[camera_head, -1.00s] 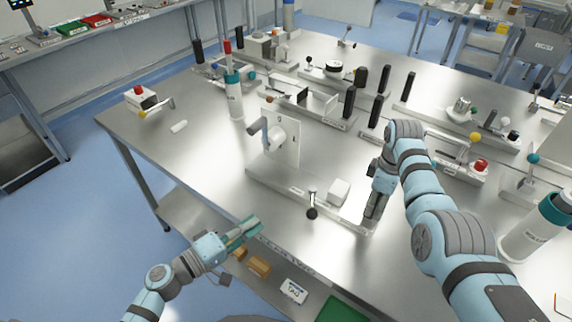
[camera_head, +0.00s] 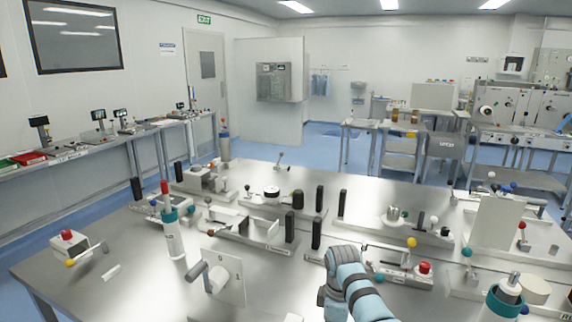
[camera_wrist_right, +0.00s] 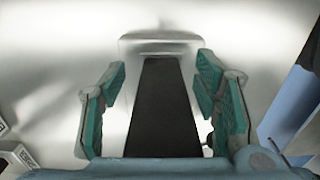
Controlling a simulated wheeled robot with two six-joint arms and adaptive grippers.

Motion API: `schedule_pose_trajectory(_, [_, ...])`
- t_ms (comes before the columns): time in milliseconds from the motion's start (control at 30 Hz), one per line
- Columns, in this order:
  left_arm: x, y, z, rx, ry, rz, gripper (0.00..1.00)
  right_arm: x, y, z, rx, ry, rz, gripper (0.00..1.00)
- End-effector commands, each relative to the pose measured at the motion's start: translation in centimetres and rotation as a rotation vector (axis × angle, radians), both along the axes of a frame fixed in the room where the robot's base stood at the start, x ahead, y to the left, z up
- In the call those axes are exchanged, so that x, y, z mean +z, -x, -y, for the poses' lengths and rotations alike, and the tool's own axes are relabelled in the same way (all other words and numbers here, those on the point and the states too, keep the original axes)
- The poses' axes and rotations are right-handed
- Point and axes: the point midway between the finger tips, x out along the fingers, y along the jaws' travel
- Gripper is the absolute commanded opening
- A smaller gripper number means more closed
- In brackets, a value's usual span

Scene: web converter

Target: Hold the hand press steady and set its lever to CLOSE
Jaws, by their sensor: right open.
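What looks like the hand press shows at the bottom of the head view as a pale upright plate (camera_head: 232,278) with a white cylinder and a grey lever (camera_head: 196,273) on its left side. Its base is cut off below, and I cannot read its markings. My right gripper (camera_wrist_right: 162,75) is open in the right wrist view. Its teal-padded fingers stand on both sides of a black bar (camera_wrist_right: 160,115), seemingly a grip on a light mount, with gaps on both sides. In the head view, only part of my right arm shows, right of the plate. My left gripper is out of view.
A box with a red button (camera_head: 68,242) is at the left. Several fixtures with black posts (camera_head: 316,233) fill the table behind. Bare table lies left of the plate.

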Motion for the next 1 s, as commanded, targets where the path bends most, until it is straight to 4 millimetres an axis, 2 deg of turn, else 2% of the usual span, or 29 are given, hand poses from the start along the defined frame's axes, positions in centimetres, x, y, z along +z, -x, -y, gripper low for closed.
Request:
schedule_pose_trajectory(167, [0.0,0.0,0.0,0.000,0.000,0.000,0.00,0.9,-0.1,0.0,0.000,-0.001,0.003,0.56])
schedule_pose_trajectory(267, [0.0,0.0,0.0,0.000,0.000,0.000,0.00,2.9,-0.1,0.0,0.000,-0.001,0.006,0.56])
schedule_pose_trajectory(500, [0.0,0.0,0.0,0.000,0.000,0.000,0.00,9.5,-0.1,0.0,0.001,-0.001,0.003,0.56])
schedule_pose_trajectory(600, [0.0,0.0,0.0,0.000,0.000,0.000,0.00,11.2,-0.1,0.0,0.000,0.000,0.002,0.56])
schedule_pose_trajectory(733, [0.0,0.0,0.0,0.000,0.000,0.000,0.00,12.0,0.0,0.0,0.000,0.000,0.000,0.56])
schedule_pose_trajectory(1000, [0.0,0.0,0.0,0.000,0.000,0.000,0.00,12.0,0.0,0.0,0.000,0.000,0.000,0.56])
